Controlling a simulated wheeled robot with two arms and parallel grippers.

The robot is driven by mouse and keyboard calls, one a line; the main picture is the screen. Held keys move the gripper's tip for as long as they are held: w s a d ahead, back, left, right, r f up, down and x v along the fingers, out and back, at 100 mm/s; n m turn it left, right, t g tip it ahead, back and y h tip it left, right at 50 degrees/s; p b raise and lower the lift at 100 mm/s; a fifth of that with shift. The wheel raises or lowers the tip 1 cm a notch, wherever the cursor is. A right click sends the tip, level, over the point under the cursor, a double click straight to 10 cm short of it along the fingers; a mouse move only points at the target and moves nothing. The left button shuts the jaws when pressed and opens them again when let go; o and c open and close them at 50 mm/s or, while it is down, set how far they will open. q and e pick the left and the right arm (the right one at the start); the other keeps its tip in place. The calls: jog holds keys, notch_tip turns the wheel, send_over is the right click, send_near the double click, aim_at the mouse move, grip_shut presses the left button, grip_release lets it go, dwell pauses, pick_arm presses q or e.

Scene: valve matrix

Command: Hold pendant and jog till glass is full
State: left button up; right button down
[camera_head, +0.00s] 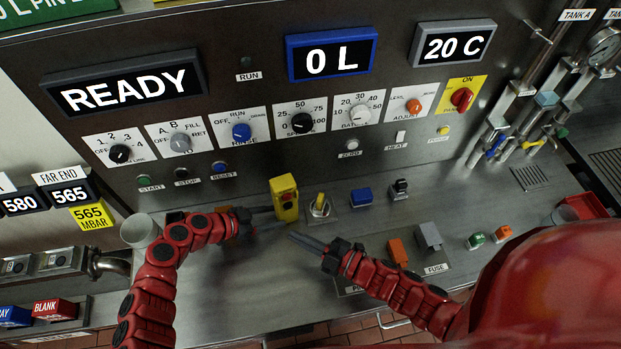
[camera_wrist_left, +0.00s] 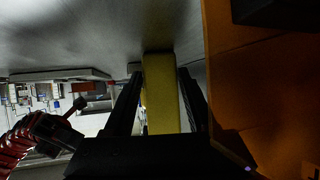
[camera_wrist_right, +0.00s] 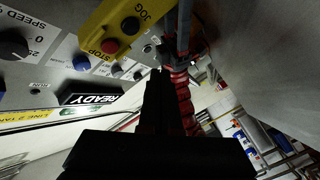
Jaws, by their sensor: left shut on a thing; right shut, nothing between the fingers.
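The yellow pendant (camera_head: 285,197) stands upright off the steel panel in the head view, with a red button facing me. My left gripper (camera_head: 270,209) is shut on it from the left, and the left wrist view shows its yellow body (camera_wrist_left: 160,95) between the two fingers. In the right wrist view the pendant (camera_wrist_right: 118,32) shows a red STOP button and a dark JOG button. My right gripper (camera_head: 293,236) is shut and empty, below the pendant and apart from it. No liquid-filled glass is clearly visible; the display (camera_head: 331,58) reads 0 L.
A sign (camera_head: 129,88) reads READY. A yellow-plated switch (camera_head: 320,206) stands right of the pendant, with a blue block (camera_head: 361,196) beyond. An orange block (camera_head: 397,251) and a grey lever box (camera_head: 429,238) stand near my right arm. A grey cylinder (camera_head: 139,230) is at left.

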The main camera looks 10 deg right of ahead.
aim_at(288, 206)
jog(key=w+r+m+t+h, duration=0.1)
jog(key=r+m+t+h, duration=0.35)
jog(key=m, duration=0.75)
jog(key=w+d+r+m+t+h, duration=0.1)
jog(key=r+m+t+h, duration=0.35)
jog(key=m, duration=0.65)
jog(key=w+r+m+t+h, duration=0.1)
jog(key=r+m+t+h, duration=0.3)
jog(key=m, duration=0.8)
jog(key=s+f+m+g+h, duration=0.3)
jog(key=f+m+g, duration=0.3)
jog(key=m, duration=0.4)
jog(key=s+f+m+g+h, duration=0.3)
jog(key=f+m+g+h, duration=0.2)
jog(key=m, duration=0.6)
jog(key=shift+s+a+f+g, duration=0.35)
jog(key=shift+f+g, duration=0.35)
jog(key=shift+f, duration=0.1)
jog(key=shift+w, duration=0.1)
jog(key=w+a, duration=0.1)
jog(key=w, duration=0.7)
jog(key=shift+w+a, duration=0.25)
jog(key=shift+w, duration=0.1)
